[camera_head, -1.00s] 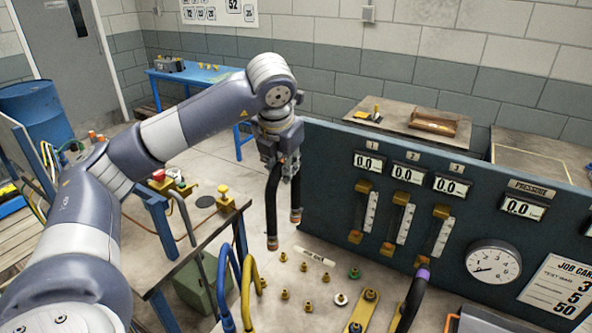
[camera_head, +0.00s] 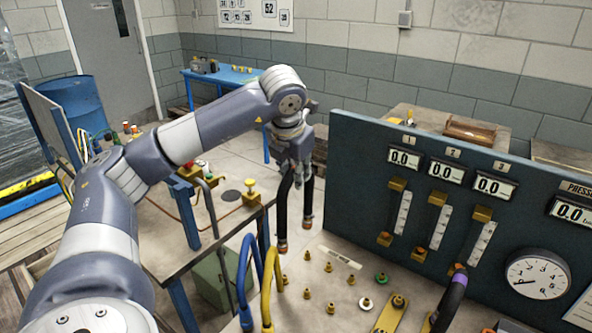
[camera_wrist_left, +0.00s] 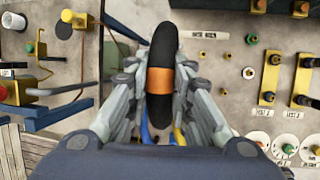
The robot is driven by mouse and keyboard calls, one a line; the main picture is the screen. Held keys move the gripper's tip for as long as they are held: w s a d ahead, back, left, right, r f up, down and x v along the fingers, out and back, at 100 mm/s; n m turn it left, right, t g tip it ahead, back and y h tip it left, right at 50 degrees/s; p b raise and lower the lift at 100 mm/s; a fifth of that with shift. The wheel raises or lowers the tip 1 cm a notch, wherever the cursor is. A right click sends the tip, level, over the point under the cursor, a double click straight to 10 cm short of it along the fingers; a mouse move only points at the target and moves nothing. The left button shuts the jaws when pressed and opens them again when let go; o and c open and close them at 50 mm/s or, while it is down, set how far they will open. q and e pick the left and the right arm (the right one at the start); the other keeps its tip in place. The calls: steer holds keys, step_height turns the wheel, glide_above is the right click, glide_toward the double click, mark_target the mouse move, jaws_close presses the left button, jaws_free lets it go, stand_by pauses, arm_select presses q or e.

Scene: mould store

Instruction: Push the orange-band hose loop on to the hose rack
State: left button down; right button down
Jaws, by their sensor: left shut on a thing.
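My left gripper (camera_head: 299,172) is shut on a black hose loop (camera_head: 282,215) and holds it above the bench. The loop's two legs hang down, each with a copper-coloured end. In the left wrist view an orange band (camera_wrist_left: 160,81) wraps the loop between my gripper fingers (camera_wrist_left: 158,100). In the head view the fingers hide this band. A blue-framed panel with coloured hoses (camera_head: 85,145) stands at the far left; I cannot tell whether it is the hose rack. My right gripper is not in view.
A dark gauge panel (camera_head: 385,150) stands right of the held loop. Brass fittings (camera_head: 308,293) stand on the bench below. Blue (camera_head: 246,275) and yellow (camera_head: 270,285) hose loops rise at its front. A table with a yellow valve knob (camera_head: 251,188) is to the left.

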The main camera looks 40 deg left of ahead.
arm_select(q)
step_height(320, 180, down, 9)
steer(key=b, duration=0.7)
steer(key=shift+w+d+r, duration=0.1)
steer(key=shift+d+r, duration=0.05)
steer(key=shift+d, duration=0.05)
stand_by(0.5)
steer(key=shift+f, duration=0.2)
stand_by(0.9)
steer(key=shift+f+b, duration=0.65)
steer(key=shift+f, duration=0.05)
stand_by(0.5)
steer(key=shift+f+b, duration=0.45)
steer(key=shift+f, duration=0.1)
